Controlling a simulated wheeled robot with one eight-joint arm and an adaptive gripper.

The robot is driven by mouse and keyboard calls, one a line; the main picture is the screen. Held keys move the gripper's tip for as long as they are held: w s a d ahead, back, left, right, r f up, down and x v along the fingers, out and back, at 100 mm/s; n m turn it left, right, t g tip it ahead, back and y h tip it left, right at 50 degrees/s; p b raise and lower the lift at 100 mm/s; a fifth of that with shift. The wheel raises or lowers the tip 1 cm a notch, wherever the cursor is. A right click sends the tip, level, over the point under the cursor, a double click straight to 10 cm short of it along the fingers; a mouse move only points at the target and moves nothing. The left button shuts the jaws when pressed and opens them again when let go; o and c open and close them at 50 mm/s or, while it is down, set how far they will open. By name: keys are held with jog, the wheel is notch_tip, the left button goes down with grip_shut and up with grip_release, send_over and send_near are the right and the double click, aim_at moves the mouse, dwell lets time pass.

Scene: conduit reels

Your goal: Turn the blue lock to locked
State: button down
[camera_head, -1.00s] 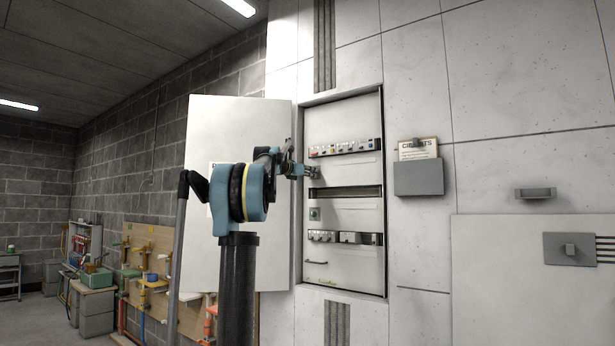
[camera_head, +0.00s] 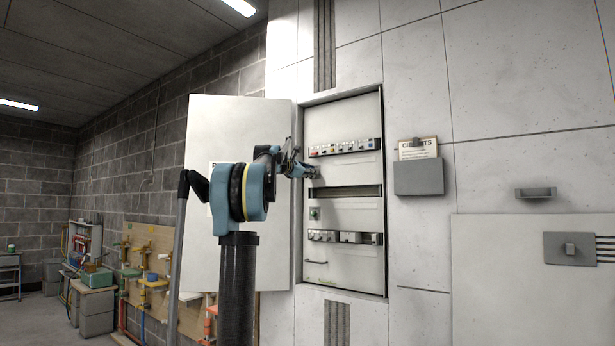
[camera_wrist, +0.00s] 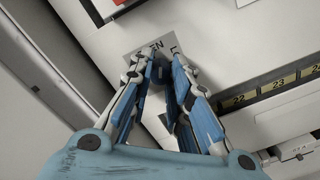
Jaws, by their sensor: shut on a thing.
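My gripper (camera_head: 313,173) reaches into the open wall cabinet (camera_head: 368,222) below its upper row of switches. In the wrist view my gripper (camera_wrist: 163,60) has its fingers close together, with the tips at a small grey label plate (camera_wrist: 142,53). The plate carries dark letters, with "EN" and part of an "L" readable. The fingers are shut on the lock at this plate.
The cabinet door (camera_head: 237,125) stands open on the left, beside my arm. A numbered terminal strip (camera_wrist: 276,86) lies right of the fingers. A row of switches (camera_head: 345,148) is just above the gripper. A grey document holder (camera_head: 418,178) hangs on the wall to the right.

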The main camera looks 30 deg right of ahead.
jog(key=m, duration=1.2)
jog(key=shift+s+f, duration=0.1)
jog(key=shift+s, duration=0.05)
jog(key=shift+m, duration=0.4)
jog(key=c, duration=1.5)
grip_release()
jog(key=shift+d+f, duration=0.1)
jog(key=shift+d, duration=0.05)
jog(key=shift+o, duration=0.2)
jog(key=v, duration=1.2)
